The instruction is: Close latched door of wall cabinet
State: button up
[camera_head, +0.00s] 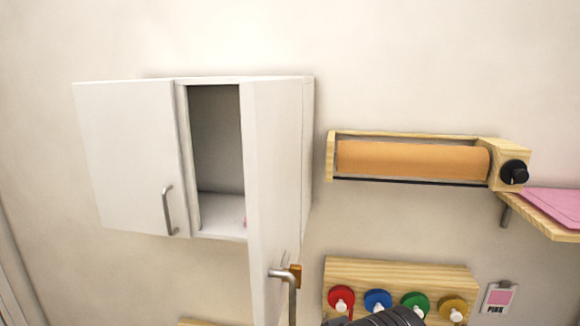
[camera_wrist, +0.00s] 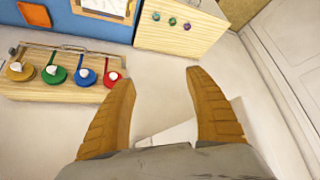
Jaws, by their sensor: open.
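The white wall cabinet (camera_head: 308,130) hangs at the left of the head view. My gripper (camera_wrist: 160,78) is open in the wrist view, with nothing gripped. A white angular piece (camera_wrist: 180,134) shows beyond and between its fingers; I cannot tell what it is.
A wooden board with coloured round pads (camera_head: 400,272) is on the wall below a roller holder (camera_head: 415,160). A shelf with pink sheets (camera_head: 555,205) stands at the right. Dark parts of my arm show at the bottom. The wall between cabinet and roller is bare.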

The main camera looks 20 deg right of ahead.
aim_at(271, 108)
jog(key=k+l+z, duration=0.1)
jog(key=k+z, duration=0.3)
jog(key=k+l+z, duration=0.15)
jog(key=z, duration=0.3)
jog(key=k, duration=0.1)
